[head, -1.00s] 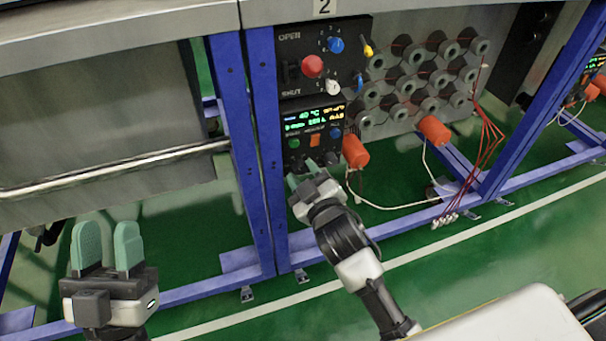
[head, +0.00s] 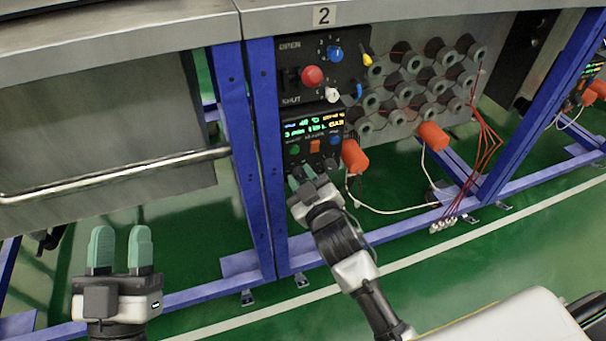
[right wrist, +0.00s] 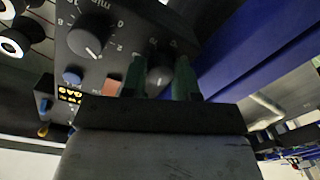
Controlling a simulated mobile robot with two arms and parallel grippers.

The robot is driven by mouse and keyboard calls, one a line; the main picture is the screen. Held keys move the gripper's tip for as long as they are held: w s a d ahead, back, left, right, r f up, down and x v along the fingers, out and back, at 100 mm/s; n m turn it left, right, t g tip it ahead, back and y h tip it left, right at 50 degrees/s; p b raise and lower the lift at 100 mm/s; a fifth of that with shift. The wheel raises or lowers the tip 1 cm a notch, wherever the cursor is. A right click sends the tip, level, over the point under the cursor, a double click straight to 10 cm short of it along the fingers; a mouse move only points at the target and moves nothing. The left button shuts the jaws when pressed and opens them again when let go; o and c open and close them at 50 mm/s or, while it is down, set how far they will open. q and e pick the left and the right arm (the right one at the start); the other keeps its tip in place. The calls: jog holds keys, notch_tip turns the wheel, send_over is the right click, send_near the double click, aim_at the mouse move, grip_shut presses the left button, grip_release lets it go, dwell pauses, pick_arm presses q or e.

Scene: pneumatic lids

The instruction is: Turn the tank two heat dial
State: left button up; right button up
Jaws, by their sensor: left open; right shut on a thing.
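The tank two control panel (head: 323,130) hangs under the plate marked 2, with a lit display, small coloured buttons and dials along its bottom. My right gripper (head: 302,176) reaches up to this lower edge. In the right wrist view its green fingers (right wrist: 160,80) stand on either side of a grey dial (right wrist: 159,72) and are shut on it; the label by it is too dark to read. Another dial (right wrist: 86,36), with a numbered scale marked "min", sits beside it, clear of the fingers. My left gripper (head: 120,250) is open and empty at the lower left.
Above the panel is a black box (head: 290,60) with a red button, a blue knob and a white knob. Orange plugs (head: 354,157) with white cables are close on the right. Blue frame posts (head: 266,150) stand just left. A metal rail (head: 120,175) crosses the left side.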

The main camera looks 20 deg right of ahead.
jog(key=shift+r+m+p, duration=0.15)
jog(key=shift+m+p, duration=0.8)
jog(key=shift+m, duration=0.15)
pick_arm(q)
notch_tip(320, 180, down, 11)
jog(key=a+g+y+p, duration=0.1)
jog(key=a+g+y, duration=0.1)
jog(key=g, duration=0.8)
jog(key=shift+s+a+f+n+y+p, duration=0.15)
jog(key=shift+s+n+y+p, duration=0.2)
jog(key=shift+y, duration=0.35)
pick_arm(e)
jog(key=shift+m, duration=1)
jog(key=o, duration=0.6)
pick_arm(q)
jog(key=shift+w, duration=0.1)
pick_arm(e)
jog(key=shift+o, duration=0.2)
